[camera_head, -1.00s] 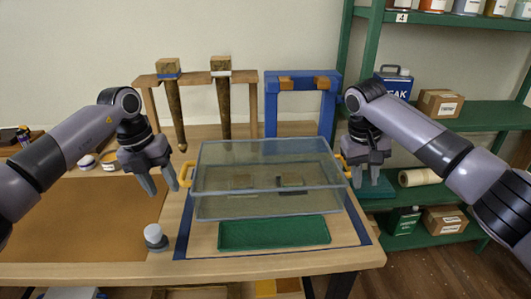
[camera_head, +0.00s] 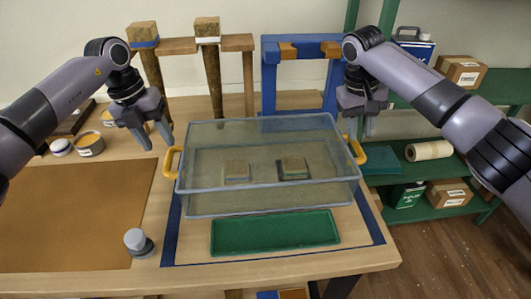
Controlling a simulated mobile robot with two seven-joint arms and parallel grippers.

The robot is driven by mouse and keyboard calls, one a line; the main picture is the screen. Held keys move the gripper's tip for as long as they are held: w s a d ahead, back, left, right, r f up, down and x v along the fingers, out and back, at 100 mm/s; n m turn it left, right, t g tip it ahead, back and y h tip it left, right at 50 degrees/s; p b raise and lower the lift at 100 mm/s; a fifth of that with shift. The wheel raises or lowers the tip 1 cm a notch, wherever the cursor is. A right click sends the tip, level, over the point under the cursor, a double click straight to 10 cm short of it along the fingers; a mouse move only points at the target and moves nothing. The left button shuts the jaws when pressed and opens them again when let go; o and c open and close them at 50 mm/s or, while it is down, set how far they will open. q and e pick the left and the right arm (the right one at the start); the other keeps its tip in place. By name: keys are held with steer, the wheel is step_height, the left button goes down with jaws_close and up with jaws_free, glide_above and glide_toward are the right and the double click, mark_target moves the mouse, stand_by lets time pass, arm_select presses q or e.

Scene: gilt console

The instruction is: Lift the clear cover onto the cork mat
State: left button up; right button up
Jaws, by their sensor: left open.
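The clear cover (camera_head: 270,206) is a see-through box with grey edges, standing on the blue-bordered board on the table. It has a yellow handle on its left side (camera_head: 171,162) and another on its right side (camera_head: 357,153). The cork mat (camera_head: 75,215) lies flat and bare on the table at the left. My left gripper (camera_head: 152,142) is open and empty, above and just left of the left handle. My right gripper (camera_head: 361,128) appears open and empty, above the right handle. Neither gripper visibly touches the cover.
Two small blocks (camera_head: 292,168) show through the cover. A green tray (camera_head: 275,232) lies in front of it. Wooden and blue stands (camera_head: 270,90) rise behind. A green shelf (camera_head: 440,180) is at right.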

mark_target(168, 156)
arm_select(q)
steer(key=f, duration=0.3)
steer(key=d+f, duration=0.1)
steer(key=f, duration=0.3)
steer(key=shift+w+d, duration=0.1)
steer(key=shift+d, duration=0.1)
arm_select(e)
steer(key=f, duration=0.3)
steer(key=d+f, duration=0.1)
steer(key=f, duration=0.3)
steer(key=shift+w+d, duration=0.1)
steer(key=shift+d, duration=0.1)
arm_select(q)
steer(key=c, duration=0.4)
arm_select(e)
steer(key=c, duration=0.4)
arm_select(q)
jaws_close()
arm_select(e)
jaws_close()
